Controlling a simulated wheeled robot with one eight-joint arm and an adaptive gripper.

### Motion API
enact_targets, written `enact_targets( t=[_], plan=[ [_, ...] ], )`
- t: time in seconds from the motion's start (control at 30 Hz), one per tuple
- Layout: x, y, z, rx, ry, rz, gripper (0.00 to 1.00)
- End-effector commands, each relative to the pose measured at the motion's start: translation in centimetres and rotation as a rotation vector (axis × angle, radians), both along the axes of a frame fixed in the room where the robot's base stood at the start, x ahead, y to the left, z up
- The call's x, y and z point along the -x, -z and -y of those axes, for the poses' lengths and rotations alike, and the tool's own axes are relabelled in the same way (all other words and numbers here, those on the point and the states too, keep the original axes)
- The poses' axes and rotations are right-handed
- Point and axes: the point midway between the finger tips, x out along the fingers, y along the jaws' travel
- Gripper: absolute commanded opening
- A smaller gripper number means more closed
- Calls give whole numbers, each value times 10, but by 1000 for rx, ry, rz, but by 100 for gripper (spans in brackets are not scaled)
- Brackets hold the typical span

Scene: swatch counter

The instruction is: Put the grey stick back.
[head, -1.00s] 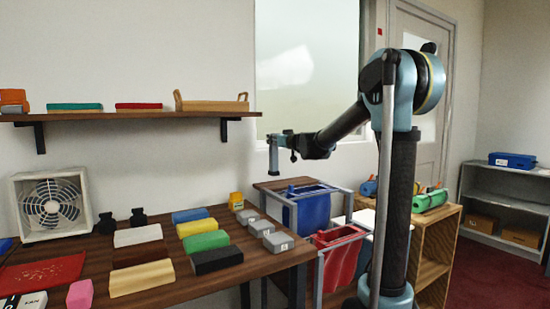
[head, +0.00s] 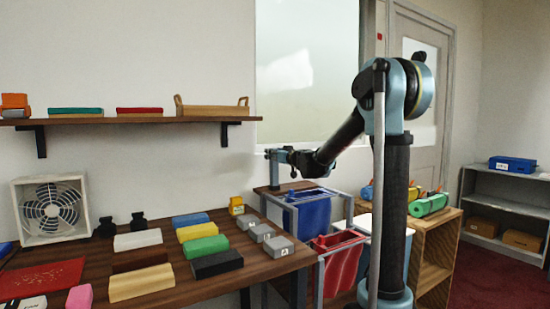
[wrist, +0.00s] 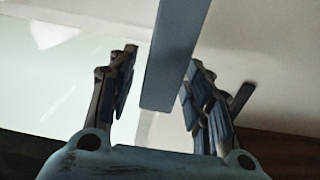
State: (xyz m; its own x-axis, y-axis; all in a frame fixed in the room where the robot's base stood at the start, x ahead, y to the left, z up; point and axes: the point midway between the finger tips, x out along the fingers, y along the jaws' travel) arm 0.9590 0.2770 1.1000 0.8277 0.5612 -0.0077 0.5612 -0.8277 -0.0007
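My gripper (head: 273,155) is up at the end of my outstretched arm, in front of the wall at the window's lower left corner. It is shut on the grey stick (head: 274,177), which hangs upright below it. In the wrist view, which looks upside down, the stick (wrist: 174,45) passes between the two fingers (wrist: 160,75) and runs out of the top edge. One finger lies against the stick's side; a narrow gap seems to show at the other. The stick's lower end is above the back corner of the blue bin in the head view.
A blue bin (head: 312,210) and a red bin (head: 343,262) hang in a metal frame. The wooden counter (head: 262,265) left of them carries several coloured blocks, grey blocks (head: 278,246) and a fan (head: 50,208). A wall shelf (head: 150,121) is above it.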

Motion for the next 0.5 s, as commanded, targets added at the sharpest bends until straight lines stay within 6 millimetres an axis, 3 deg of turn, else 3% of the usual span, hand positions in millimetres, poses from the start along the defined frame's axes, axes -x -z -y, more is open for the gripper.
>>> enact_targets(
  t=[0.3, 0.5],
  plan=[
    [0, -2, 2, 0, 1, 0, 48],
    [15, -2, 12, 0, 2, 0, 48]
  ],
)
